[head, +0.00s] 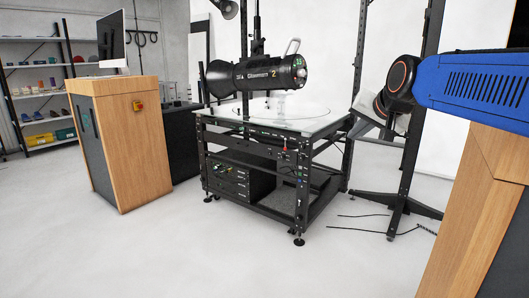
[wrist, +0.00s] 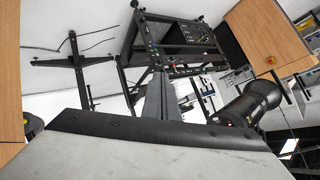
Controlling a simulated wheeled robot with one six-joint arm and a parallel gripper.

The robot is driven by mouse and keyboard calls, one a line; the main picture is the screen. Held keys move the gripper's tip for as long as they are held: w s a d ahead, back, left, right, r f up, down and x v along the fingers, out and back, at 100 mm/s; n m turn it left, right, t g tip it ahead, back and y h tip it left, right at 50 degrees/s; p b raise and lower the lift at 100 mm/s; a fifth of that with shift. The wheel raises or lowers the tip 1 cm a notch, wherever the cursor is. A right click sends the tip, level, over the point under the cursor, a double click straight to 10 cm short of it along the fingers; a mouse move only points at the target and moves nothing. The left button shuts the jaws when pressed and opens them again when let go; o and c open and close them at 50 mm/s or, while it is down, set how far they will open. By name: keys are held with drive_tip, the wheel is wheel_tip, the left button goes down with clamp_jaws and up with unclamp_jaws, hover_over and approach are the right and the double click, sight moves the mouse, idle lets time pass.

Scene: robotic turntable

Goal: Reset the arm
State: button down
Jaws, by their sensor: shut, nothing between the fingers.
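My gripper (wrist: 160,82) shows in the middle of the wrist view as narrow grey fingers, shut with nothing between them. It points toward the black turntable frame (wrist: 172,50), which appears turned over in that view. The gripper appears apart from the frame, with no contact visible. My arm and gripper cannot be made out in the head view. There the turntable frame (head: 250,185) stands in the middle, with a clear round plate on top (head: 285,110) and a black spotlight (head: 255,76) above it. The spotlight also shows at the right of the wrist view (wrist: 250,103).
A wooden cabinet (head: 135,145) with a monitor (head: 112,37) stands left. A black lamp stand (head: 410,150) is right of the turntable. A blue vented casing (head: 480,82) and wooden cabinet (head: 490,190) fill the right edge. Open floor (head: 250,265) lies in front.

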drive_tip(key=s+d+f+n+g, duration=0.1)
drive_tip(key=s+f+n+g, duration=0.1)
drive_tip(key=s+f, duration=1.2)
drive_tip(key=s+d+f+n+g+h, duration=0.1)
drive_tip(key=s+d+f+n+g, duration=0.1)
drive_tip(key=s+f, duration=1.2)
drive_tip(key=s+n+g, duration=0.1)
drive_tip(key=s, duration=0.3)
drive_tip(key=shift+s+d, duration=0.2)
